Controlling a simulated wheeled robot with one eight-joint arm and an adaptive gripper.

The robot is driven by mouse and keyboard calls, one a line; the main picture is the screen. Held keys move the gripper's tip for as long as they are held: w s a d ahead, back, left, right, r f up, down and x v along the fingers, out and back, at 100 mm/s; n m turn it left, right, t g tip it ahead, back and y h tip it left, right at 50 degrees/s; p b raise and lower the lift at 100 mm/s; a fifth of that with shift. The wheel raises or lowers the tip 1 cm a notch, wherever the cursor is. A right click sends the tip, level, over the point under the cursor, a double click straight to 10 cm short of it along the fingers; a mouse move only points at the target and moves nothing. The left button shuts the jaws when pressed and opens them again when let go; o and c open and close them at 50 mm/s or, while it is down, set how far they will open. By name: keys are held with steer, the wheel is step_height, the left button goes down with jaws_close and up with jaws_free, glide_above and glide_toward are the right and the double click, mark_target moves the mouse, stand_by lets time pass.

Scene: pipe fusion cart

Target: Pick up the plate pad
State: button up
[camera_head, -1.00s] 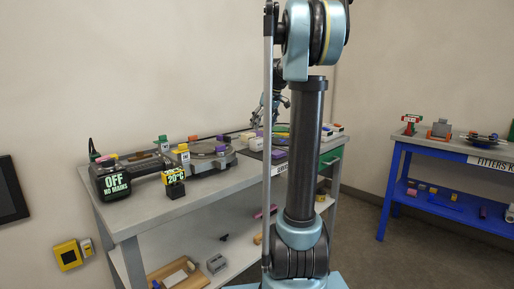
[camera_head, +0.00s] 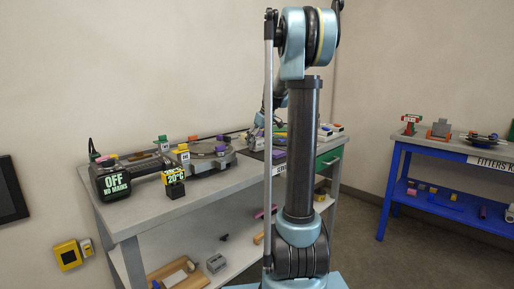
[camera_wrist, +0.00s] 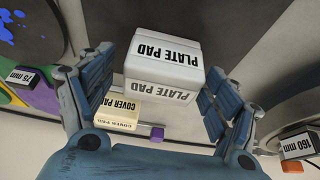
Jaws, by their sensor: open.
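The plate pad (camera_wrist: 163,52) is a white block with "PLATE PAD" printed on its faces, near the top middle of the wrist view. My gripper (camera_wrist: 150,72) is open, with a blue finger on either side of the pad and gaps still showing on both sides. I cannot tell how deep the fingers reach beside it. In the head view my arm hides the pad and most of the gripper at the cart's far end.
A cream cover pad (camera_wrist: 117,112) sits close by the left finger. A 75 mm block (camera_wrist: 24,78) and a 160 mm block (camera_wrist: 297,146) lie at the sides. The grey cart (camera_head: 215,188) carries an "OFF NO MAINS" box (camera_head: 113,181). A blue table (camera_head: 440,153) stands at right.

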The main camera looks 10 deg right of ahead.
mark_target(258, 138)
steer(key=shift+c, duration=0.6)
steer(key=c, duration=1.1)
step_height(258, 138, up, 10)
